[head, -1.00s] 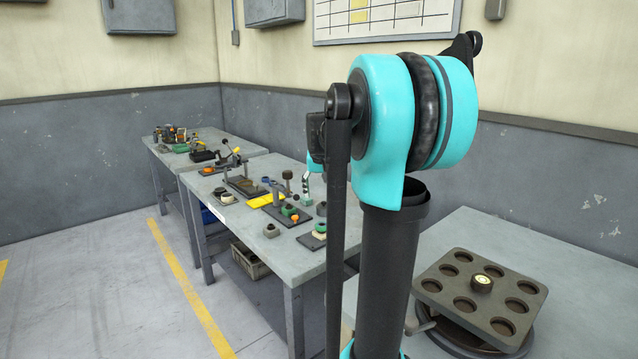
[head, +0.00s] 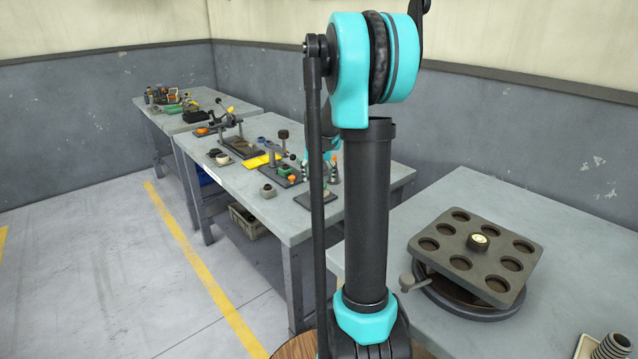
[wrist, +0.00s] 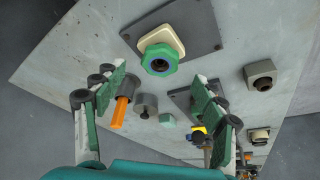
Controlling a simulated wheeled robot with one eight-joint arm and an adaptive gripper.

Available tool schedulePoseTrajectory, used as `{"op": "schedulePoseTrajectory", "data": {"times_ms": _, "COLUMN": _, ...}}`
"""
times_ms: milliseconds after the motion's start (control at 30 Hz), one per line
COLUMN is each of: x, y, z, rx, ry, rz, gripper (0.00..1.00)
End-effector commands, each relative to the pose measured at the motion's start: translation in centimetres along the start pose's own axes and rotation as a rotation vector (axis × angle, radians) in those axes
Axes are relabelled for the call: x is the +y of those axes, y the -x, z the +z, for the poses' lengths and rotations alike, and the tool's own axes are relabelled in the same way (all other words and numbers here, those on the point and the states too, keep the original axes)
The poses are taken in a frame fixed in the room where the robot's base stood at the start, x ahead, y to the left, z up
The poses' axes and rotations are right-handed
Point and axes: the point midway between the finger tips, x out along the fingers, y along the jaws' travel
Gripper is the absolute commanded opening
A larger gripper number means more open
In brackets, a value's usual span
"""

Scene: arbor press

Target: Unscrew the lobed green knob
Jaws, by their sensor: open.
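The lobed green knob (wrist: 160,60) has a dark round centre with a blue ring. It sits on a cream square block (wrist: 160,40) over a dark plate (wrist: 188,20) in the wrist view. My gripper (wrist: 159,76) is open and empty, its two green-padded fingers spread wide. The knob lies ahead of the gap between the fingertips, with no finger seen touching it. In the head view, my gripper (head: 333,168) is over the near end of the middle bench, partly behind my arm. I cannot make out this knob there.
An orange peg (wrist: 119,112) appears beside the left finger. A grey cylinder (wrist: 147,104) and a grey block (wrist: 260,74) stand on the bench (head: 222,173). A dark nine-hole plate (head: 465,268) is on the right-hand table. Floor left of the benches is clear.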

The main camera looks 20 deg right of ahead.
Motion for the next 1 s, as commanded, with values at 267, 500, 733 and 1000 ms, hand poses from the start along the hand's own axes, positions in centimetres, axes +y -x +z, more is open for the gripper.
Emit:
{"op": "schedulePoseTrajectory", "data": {"times_ms": 267, "x": 0.0, "y": -3.2, "z": 0.0, "rx": 0.0, "ry": 0.0, "rz": 0.0, "gripper": 0.71}}
{"op": "schedulePoseTrajectory", "data": {"times_ms": 500, "x": 0.0, "y": -3.8, "z": 0.0, "rx": 0.0, "ry": 0.0, "rz": 0.0, "gripper": 0.71}}
{"op": "schedulePoseTrajectory", "data": {"times_ms": 733, "x": 0.0, "y": -3.8, "z": 0.0, "rx": 0.0, "ry": 0.0, "rz": 0.0, "gripper": 0.62}}
{"op": "schedulePoseTrajectory", "data": {"times_ms": 1000, "x": 0.0, "y": -3.8, "z": 0.0, "rx": 0.0, "ry": 0.0, "rz": 0.0, "gripper": 0.28}}
